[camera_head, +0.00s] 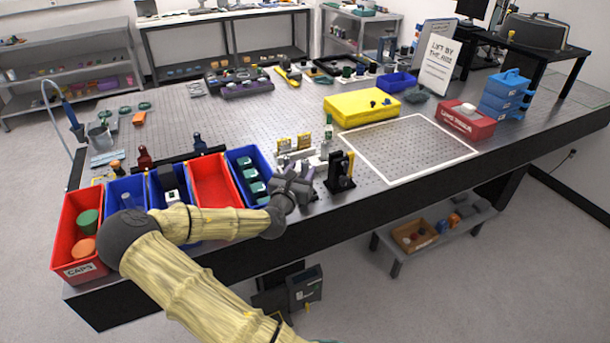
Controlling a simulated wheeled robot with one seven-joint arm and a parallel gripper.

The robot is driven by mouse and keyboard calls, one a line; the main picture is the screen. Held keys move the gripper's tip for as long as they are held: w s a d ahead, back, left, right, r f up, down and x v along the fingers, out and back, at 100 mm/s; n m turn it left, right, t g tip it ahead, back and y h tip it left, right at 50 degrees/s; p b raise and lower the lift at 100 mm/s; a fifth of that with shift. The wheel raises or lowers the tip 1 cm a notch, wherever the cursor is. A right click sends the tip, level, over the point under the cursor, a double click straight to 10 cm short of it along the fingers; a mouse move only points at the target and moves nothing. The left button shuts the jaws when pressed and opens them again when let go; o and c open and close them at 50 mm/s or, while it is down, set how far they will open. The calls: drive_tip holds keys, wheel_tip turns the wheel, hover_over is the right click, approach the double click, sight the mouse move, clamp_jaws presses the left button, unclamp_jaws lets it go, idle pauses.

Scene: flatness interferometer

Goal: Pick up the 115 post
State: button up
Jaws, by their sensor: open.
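My gripper (299,177) is open, at the end of my arm, over the front of the optical table just right of a blue bin of teal parts. It is seen small and from behind, and I see nothing held in it. Just right of it a black stand (339,172) with a gold upright part stands on the table. No label reading 115 is legible, so I cannot tell which piece is the 115 post; my gripper may hide some parts.
The perforated table (240,125) has a row of bins at its front left, including the blue bin (236,165), an empty red bin (212,180) and a red CAPS bin (66,235). A white-outlined area (420,150) is clear. A yellow case (362,106) lies behind it.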

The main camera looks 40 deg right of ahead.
sight(304, 165)
drive_tip(key=p+x, duration=0.1)
drive_tip(key=x, duration=0.2)
drive_tip(key=shift+w+d+r, duration=0.15)
drive_tip(key=shift+w+d, duration=0.05)
drive_tip(key=shift+d, duration=0.15)
drive_tip(key=shift+w+d, duration=0.1)
drive_tip(key=shift+w, duration=0.15)
drive_tip(key=shift+s, duration=0.1)
drive_tip(key=shift+s, duration=0.1)
clamp_jaws()
